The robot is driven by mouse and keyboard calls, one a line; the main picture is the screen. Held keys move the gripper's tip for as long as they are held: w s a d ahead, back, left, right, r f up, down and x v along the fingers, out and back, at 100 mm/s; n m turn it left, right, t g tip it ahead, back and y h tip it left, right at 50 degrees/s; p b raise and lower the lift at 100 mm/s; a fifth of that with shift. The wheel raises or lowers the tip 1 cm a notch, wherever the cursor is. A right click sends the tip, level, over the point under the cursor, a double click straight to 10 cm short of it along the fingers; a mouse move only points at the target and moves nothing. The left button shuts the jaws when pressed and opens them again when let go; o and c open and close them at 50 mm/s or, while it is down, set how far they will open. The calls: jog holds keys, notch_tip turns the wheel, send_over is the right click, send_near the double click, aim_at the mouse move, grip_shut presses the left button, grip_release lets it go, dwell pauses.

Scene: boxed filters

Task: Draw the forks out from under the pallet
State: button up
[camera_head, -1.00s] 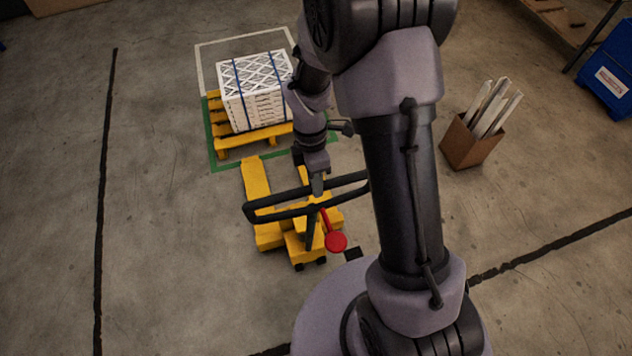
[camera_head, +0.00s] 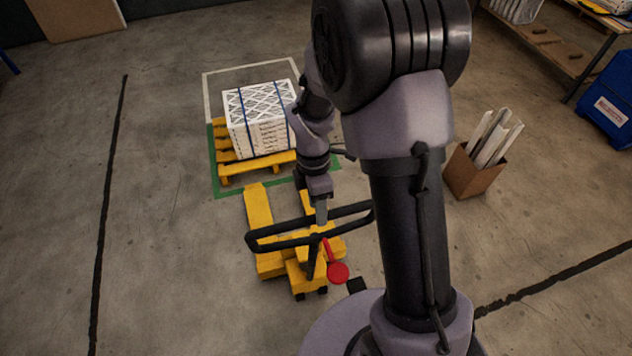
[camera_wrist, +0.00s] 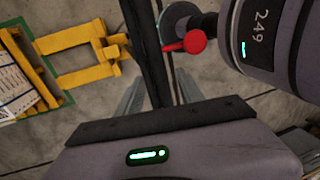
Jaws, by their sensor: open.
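The yellow pallet truck (camera_head: 270,262) stands in front of the yellow pallet (camera_head: 236,171), which carries a strapped white stack of boxed filters (camera_head: 262,124). The left fork (camera_head: 258,210) shows nearly whole, its tip short of the pallet with a little floor between; the other fork is partly behind my arm. In the wrist view both forks (camera_wrist: 72,37) lie apart from the pallet (camera_wrist: 44,88). My gripper (camera_head: 321,214) is at the truck's black loop handle (camera_head: 282,240). In the wrist view its open fingers (camera_wrist: 157,88) stand on either side of the handle bar (camera_wrist: 143,45).
Green tape (camera_head: 212,172) outlines the pallet's spot. A cardboard box (camera_head: 472,173) of white pieces stands at right, with a blue bin (camera_head: 610,100) beyond. A red knob (camera_head: 338,272) sits beside the handle. The floor at left is clear up to a black line.

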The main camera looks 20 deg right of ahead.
notch_tip(320, 180, up, 15)
jog(key=w+p, duration=0.2)
jog(key=w, duration=0.1)
jog(key=s+a+f+m+t+y+b, duration=0.2)
jog(key=s+f+m+t+b, duration=0.6)
jog(key=s+f+m+b, duration=0.8)
jog(key=f+m+b, duration=0.1)
jog(key=m+b, duration=0.5)
jog(key=b, duration=0.7)
jog(key=shift+s+a+f, duration=0.25)
jog(key=shift+s+a, duration=0.05)
